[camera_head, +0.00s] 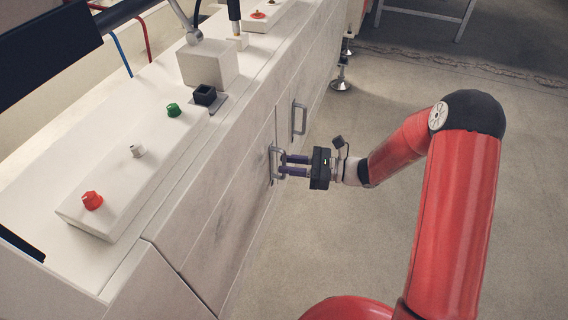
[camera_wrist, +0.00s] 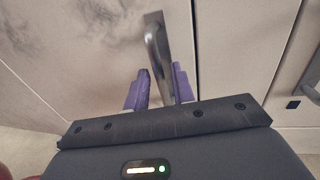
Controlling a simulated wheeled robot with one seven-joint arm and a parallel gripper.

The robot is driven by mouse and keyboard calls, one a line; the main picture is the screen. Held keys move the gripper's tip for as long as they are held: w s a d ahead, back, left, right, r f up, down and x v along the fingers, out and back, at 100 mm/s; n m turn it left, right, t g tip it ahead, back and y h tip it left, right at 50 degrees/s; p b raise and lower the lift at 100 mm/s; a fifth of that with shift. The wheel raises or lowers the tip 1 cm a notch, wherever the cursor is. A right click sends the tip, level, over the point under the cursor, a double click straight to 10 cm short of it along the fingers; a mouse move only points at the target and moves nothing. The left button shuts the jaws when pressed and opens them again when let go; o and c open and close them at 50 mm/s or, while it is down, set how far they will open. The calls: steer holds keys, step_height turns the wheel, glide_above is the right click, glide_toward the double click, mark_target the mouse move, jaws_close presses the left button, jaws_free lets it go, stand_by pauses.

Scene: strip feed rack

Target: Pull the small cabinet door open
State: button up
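The small cabinet door (camera_head: 262,205) is a pale panel in the white cabinet's front and looks flush with it. Its grey bar handle (camera_head: 273,163) stands upright on the door; the handle also shows as a metal bar in the wrist view (camera_wrist: 154,40). My gripper (camera_head: 283,165) is at this handle, with its two purple fingers spread apart. In the wrist view, my gripper's fingers (camera_wrist: 161,76) stand on either side of the bar. The lower part of the bar is hidden behind the gripper body there. I cannot tell whether either finger touches it.
A second bar handle (camera_head: 299,118) is on the neighbouring panel farther back. The white top holds a panel with a red knob (camera_head: 92,200), a green knob (camera_head: 173,110) and a black square part (camera_head: 205,95). The floor (camera_head: 375,130) right of the cabinet is clear around my arm.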

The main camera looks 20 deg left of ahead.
steer(key=shift+s+a, duration=0.1)
steer(key=shift+a, duration=0.8)
jaws_close()
steer(key=shift+d, duration=0.1)
